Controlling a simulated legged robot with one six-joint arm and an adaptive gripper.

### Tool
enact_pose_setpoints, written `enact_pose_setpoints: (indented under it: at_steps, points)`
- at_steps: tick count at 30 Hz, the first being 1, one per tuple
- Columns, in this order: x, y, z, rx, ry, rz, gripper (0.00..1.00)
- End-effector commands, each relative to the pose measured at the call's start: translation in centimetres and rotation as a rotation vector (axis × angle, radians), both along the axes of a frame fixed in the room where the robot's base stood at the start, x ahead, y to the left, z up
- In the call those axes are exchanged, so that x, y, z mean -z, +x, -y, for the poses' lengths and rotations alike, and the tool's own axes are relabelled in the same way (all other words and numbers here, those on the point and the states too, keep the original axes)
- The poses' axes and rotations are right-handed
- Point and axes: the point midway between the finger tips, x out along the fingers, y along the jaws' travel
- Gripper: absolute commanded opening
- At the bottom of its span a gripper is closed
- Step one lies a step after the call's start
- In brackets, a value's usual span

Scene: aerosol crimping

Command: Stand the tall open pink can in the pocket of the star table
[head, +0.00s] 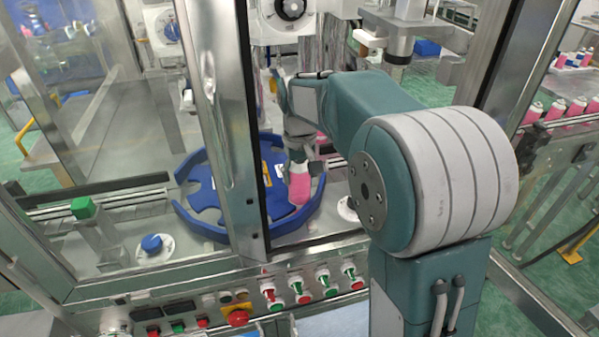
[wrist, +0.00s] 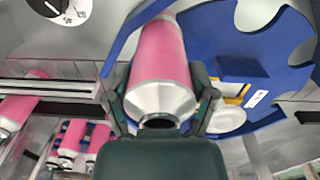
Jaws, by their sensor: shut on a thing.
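The tall open pink can (wrist: 158,60) is held in my gripper (wrist: 160,100), its open silver neck facing the wrist camera. In the head view the pink can (head: 300,186) hangs below my gripper (head: 299,158), roughly upright with a slight tilt, over the right part of the star table. The blue star table (head: 205,212) has scalloped pockets around its edge and a raised blue outer guide; it also shows in the wrist view (wrist: 212,45). The can is at the table's right edge by a pocket. I cannot tell whether its base touches anything.
A metal door post (head: 222,110) stands left of my gripper, in front of the star table. A control panel with red and green knobs (head: 296,287) runs along the front. Several pink cans (head: 556,108) stand on a conveyor at the right. A blue-capped button (head: 152,243) sits front left.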

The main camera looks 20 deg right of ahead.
Motion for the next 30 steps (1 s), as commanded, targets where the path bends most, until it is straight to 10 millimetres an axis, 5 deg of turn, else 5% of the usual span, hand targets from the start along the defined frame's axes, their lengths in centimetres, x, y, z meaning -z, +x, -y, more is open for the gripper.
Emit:
enact_pose_setpoints:
  at_steps: [9,10,12,25,30]
  points:
    - [0.3,0.0,0.0,0.0,0.0,-0.002,0.14]
    - [0.3,0.0,0.0,0.0,0.0,-0.002,0.82]
    - [0.3,0.0,0.0,0.0,0.0,-0.002,1.0]
    - [0.0,0.0,0.0,0.0,0.0,0.0,1.0]
    - [-2.0,0.1,-0.1,0.0,0.0,0.002,1.0]
